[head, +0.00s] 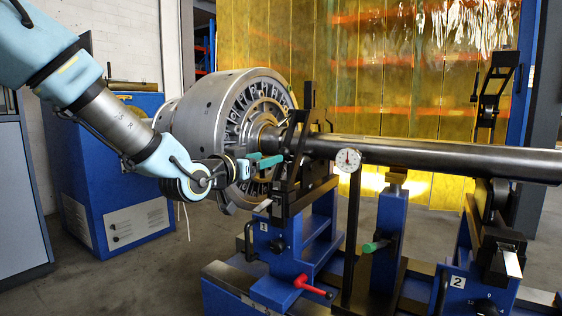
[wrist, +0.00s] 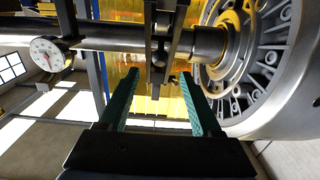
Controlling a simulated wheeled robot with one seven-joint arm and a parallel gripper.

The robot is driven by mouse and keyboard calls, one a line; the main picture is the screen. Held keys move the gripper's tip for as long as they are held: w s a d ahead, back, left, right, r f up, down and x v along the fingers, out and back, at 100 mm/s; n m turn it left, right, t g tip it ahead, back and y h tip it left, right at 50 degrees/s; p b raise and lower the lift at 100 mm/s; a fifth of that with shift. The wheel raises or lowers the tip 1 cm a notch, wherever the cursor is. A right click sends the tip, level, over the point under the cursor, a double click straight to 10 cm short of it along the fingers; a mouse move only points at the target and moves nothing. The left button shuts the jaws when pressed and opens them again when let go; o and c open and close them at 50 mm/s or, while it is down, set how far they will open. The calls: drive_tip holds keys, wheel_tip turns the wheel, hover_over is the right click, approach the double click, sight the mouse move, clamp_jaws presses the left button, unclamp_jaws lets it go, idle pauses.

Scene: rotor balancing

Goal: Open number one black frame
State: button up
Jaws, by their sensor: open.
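The number one black frame (head: 293,165) stands on the blue stand labelled 1 (head: 268,228) and closes over the steel shaft (head: 430,155). In the wrist view its dark bars (wrist: 161,45) cross the shaft ahead of my fingers. My gripper (head: 274,160) has green fingers and is just left of the frame, at about shaft height. In the wrist view my gripper (wrist: 159,76) is open, with the frame's lower end lined up between the fingertips. I cannot tell whether they touch it. Nothing is held.
A large bladed rotor (head: 215,120) sits close behind my gripper. A dial gauge (head: 348,160) stands right of the frame. The number two black frame (head: 490,90) stands raised above stand 2 (head: 458,282). A red handle (head: 312,287) sticks out low on stand 1.

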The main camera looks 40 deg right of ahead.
sight(281, 153)
drive_tip(key=b+x, duration=0.2)
drive_tip(key=x, duration=0.5)
drive_tip(key=shift+w+d, duration=0.15)
drive_tip(key=shift+d, duration=0.15)
clamp_jaws()
idle(1.1)
